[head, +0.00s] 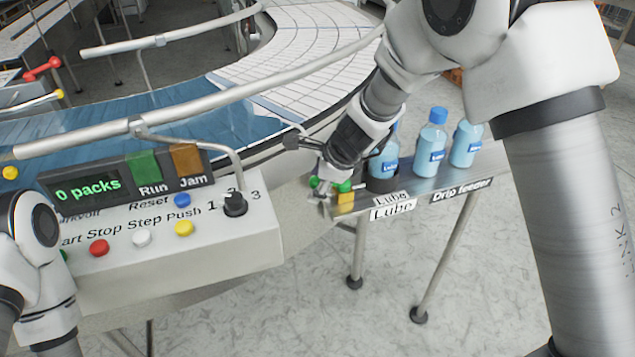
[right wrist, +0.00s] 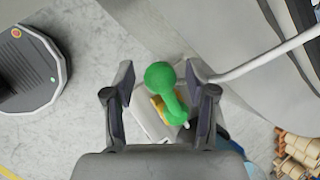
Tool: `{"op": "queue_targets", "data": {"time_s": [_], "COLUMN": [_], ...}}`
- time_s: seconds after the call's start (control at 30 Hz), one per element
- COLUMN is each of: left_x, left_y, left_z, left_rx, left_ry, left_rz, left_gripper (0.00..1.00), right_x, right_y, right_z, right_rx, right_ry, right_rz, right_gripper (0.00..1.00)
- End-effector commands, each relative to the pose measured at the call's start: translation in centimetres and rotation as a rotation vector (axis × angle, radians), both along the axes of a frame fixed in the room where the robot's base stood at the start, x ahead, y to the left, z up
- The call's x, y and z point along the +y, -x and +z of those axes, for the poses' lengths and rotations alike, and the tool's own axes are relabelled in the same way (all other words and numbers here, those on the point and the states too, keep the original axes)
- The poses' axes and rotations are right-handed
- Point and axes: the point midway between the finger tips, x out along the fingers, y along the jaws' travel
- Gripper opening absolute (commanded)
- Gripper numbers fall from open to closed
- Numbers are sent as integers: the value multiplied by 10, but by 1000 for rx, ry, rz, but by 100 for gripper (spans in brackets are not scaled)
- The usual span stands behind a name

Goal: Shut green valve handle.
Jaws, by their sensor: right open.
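The green valve handle (right wrist: 165,80) shows in the right wrist view as a round green knob with a curved arm, above a yellow part (right wrist: 158,105). My right gripper (right wrist: 159,92) is open, with one finger on each side of the handle. Gaps show between the fingers and the handle, so it is not gripped. In the head view, my right gripper (head: 328,178) reaches down to the green handle (head: 343,187) and the yellow part (head: 346,198) at the left end of the lube shelf, partly hiding them. My left arm shows at the left edge, but its gripper is out of view.
Blue-capped lube bottles (head: 433,140) stand on the shelf (head: 420,190) just right of the gripper. A control box (head: 255,225) with buttons and a rotary switch is to the left. A guard rail (head: 215,100) and the conveyor (head: 320,40) lie behind.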

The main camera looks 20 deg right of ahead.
Motion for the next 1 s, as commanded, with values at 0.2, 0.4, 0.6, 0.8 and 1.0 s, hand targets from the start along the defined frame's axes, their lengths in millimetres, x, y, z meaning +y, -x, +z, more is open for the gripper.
{"op": "queue_targets", "data": {"time_s": [0.2, 0.4, 0.6, 0.8, 1.0], "left_x": [0, 0, 0, 0, 0], "left_y": [0, 0, 0, 0, 0], "left_z": [0, 0, 0, 0, -1], "left_rx": [0, 0, 0, 0, 0], "left_ry": [0, 0, 0, 0, 0], "left_rz": [0, 0, 0, 0, 0], "left_gripper": [59, 59, 59, 59, 59], "right_x": [0, 0, 0, 0, 0], "right_y": [0, 1, 1, 2, 2], "right_z": [0, 0, -1, -1, -1], "right_rx": [0, 2, 3, 3, 4], "right_ry": [1, 0, -1, -1, -1], "right_rz": [0, 2, 4, 8, 17], "right_gripper": [0, 0, 0, 0, 0]}}
